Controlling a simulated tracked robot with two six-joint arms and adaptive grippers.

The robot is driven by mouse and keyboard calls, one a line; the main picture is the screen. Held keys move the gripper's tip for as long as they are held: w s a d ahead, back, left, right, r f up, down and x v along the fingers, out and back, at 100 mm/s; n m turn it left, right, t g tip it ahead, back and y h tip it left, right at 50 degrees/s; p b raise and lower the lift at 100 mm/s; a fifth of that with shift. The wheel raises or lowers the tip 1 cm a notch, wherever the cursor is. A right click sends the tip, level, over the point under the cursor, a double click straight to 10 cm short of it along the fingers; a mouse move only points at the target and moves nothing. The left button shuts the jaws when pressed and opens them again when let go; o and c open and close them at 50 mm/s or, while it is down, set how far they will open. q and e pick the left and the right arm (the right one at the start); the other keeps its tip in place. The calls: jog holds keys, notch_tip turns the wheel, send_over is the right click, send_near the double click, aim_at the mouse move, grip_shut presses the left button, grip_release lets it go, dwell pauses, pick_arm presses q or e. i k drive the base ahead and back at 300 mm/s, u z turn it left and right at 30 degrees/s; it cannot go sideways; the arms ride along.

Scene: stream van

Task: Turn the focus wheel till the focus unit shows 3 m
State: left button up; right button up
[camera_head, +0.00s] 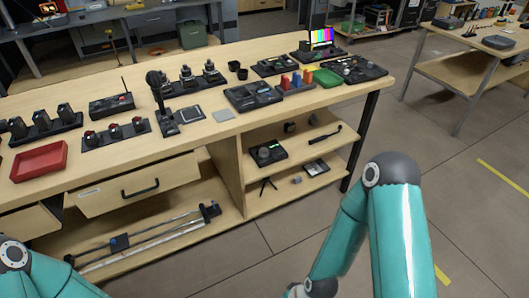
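A dark unit (267,152) with a round wheel and a small green display lies on the upper open shelf under the bench. It looks like the focus unit, but its reading is too small to make out. The round focus wheel (264,153) is on its left part, and nothing touches it. My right arm shows at the lower right and my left arm at the lower left corner. Neither gripper is in view.
The wooden bench (222,138) carries several devices, a red tray (39,161) and a green tray (327,77). A drawer (139,184) stands partly open left of the shelf. A small tripod (268,184) and a black bar (325,135) share the shelves. The floor in front is clear.

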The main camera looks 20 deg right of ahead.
aim_at(263, 152)
jog(key=u, duration=0.05)
jog(key=i, duration=1)
jog(key=z, duration=0.05)
